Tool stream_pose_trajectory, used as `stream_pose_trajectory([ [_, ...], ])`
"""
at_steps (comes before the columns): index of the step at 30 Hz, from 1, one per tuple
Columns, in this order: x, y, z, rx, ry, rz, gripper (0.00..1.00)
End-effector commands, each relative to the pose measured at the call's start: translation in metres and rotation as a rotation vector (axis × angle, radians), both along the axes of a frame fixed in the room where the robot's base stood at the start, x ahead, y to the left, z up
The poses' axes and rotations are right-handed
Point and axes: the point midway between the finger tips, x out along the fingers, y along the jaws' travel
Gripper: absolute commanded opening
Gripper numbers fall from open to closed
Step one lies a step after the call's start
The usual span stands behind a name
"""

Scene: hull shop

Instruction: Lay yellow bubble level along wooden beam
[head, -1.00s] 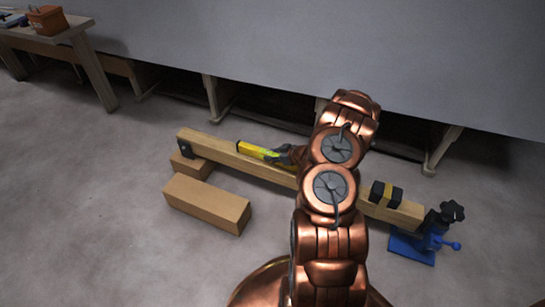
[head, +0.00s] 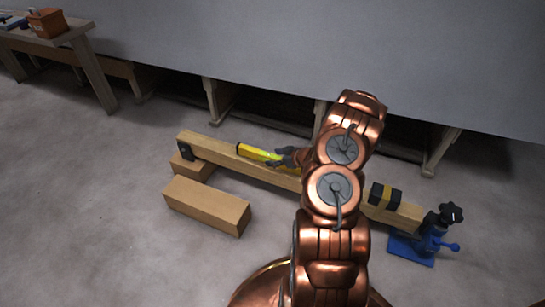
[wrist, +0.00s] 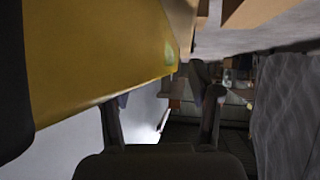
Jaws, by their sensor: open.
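The yellow bubble level (head: 258,153) lies lengthwise along the top of the wooden beam (head: 213,148), left of my arm. Its right part is hidden behind my gripper and arm. My gripper (head: 283,158) is at the visible right part of the level, close to it, with its fingers apart. In the wrist view, the level (wrist: 95,50) fills the upper left, with a green vial near its end. The open fingers (wrist: 162,112) show below and right of it. I cannot tell whether a finger still touches the level.
The beam rests on a wooden block (head: 192,167) at left and a blue jack (head: 415,247) at right. A black-and-yellow block (head: 384,195) sits on the beam. A loose wooden block (head: 207,204) lies in front. A bench (head: 65,32) with an orange box (head: 47,22) stands upper left.

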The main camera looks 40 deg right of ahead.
Motion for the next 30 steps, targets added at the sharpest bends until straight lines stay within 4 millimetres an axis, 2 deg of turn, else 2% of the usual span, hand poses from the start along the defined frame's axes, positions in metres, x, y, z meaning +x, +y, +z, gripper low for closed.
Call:
stream_pose_trajectory([
  [3, -0.015, -0.006, 0.013, 0.002, 0.001, -0.004, 0.62],
  [18, -0.069, -0.023, 0.049, -0.001, 0.000, -0.002, 0.62],
  [25, -0.079, -0.027, 0.055, -0.003, 0.000, -0.002, 0.62],
  [30, -0.072, -0.030, 0.063, -0.038, 0.033, -0.011, 0.62],
])
